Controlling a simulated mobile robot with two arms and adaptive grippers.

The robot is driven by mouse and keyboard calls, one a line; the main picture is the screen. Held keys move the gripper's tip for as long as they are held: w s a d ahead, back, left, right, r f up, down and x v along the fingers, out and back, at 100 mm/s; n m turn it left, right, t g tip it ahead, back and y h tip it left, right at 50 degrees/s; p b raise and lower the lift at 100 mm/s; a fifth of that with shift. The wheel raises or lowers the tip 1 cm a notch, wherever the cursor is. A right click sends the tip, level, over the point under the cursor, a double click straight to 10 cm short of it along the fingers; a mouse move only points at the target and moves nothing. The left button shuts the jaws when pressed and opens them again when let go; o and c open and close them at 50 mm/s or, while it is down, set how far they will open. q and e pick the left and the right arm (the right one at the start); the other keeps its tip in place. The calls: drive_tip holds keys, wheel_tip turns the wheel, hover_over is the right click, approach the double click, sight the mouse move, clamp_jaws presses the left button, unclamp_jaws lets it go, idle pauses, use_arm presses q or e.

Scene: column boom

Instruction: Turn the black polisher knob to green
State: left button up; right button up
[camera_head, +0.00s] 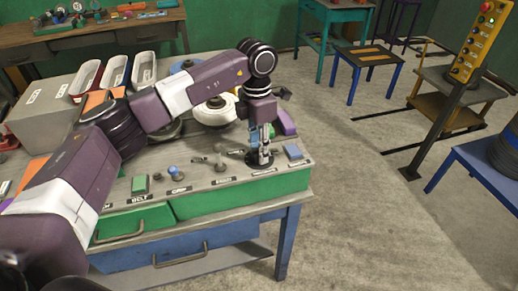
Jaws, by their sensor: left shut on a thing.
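My left arm reaches in from the left over the workbench, and its gripper (260,152) points down at the front right of the bench top. The gripper is shut on a small black knob (259,162) at the bench's front edge. The fingers cover most of the knob, so its pointer and any green mark cannot be made out. A row of small labels runs along the front edge, and the ones near the knob are too small to read for sure. My right gripper is not in view.
A white round machine (214,110) is behind.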

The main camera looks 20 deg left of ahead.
use_arm(q)
drive_tip(key=o, duration=1.2)
drive_tip(key=shift+r, duration=0.1)
drive_tip(key=shift+c, duration=0.2)
drive_tip(key=shift+r, duration=0.1)
wheel_tip(320, 180, up, 12)
drive_tip(key=shift+w+a, duration=0.2)
drive_tip(key=shift+a, duration=0.05)
drive_tip(key=shift+f, duration=0.2)
